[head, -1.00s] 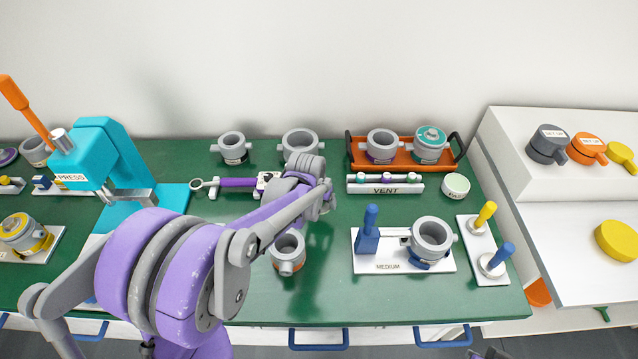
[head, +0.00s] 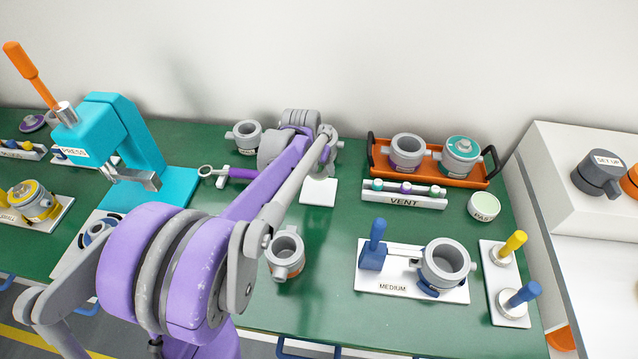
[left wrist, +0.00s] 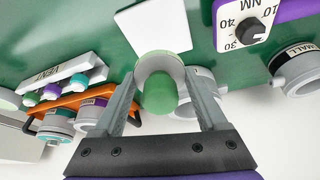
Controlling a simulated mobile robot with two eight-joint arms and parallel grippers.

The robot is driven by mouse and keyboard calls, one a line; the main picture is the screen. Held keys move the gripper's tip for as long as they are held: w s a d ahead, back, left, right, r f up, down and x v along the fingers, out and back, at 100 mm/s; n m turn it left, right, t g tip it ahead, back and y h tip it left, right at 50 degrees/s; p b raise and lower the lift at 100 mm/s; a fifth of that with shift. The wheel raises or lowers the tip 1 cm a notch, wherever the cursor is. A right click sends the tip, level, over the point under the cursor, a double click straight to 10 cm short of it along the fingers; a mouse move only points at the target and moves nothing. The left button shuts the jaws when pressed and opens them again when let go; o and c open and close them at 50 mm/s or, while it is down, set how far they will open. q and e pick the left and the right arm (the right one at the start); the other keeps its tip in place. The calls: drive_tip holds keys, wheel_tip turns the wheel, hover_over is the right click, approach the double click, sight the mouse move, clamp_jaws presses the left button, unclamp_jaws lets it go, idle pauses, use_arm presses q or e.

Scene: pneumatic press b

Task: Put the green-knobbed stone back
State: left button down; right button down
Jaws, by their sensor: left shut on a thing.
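In the left wrist view, my left gripper (left wrist: 163,82) is shut on the green-knobbed stone. Its green knob (left wrist: 160,97) points toward the camera, with a pale round body (left wrist: 158,66) behind it between the fingers. A white square pad (left wrist: 152,28) lies on the table beyond the stone; it also shows in the head view (head: 318,194), just in front of my left wrist. Whether the stone touches the pad cannot be told. In the head view my own arm hides the fingers and the stone. My right gripper is out of view.
Right of the pad stand the VENT rack (head: 403,200) with coloured knobs and an orange tray (head: 436,177) holding two pots. A loose pot (head: 285,254) stands in front. A purple wrench with a dial (left wrist: 252,32) lies beside the pad. Pots stand near the wall.

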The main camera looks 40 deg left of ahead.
use_arm(q)
wheel_tip(320, 180, down, 6)
drive_tip(key=shift+r, duration=0.1)
idle(0.4)
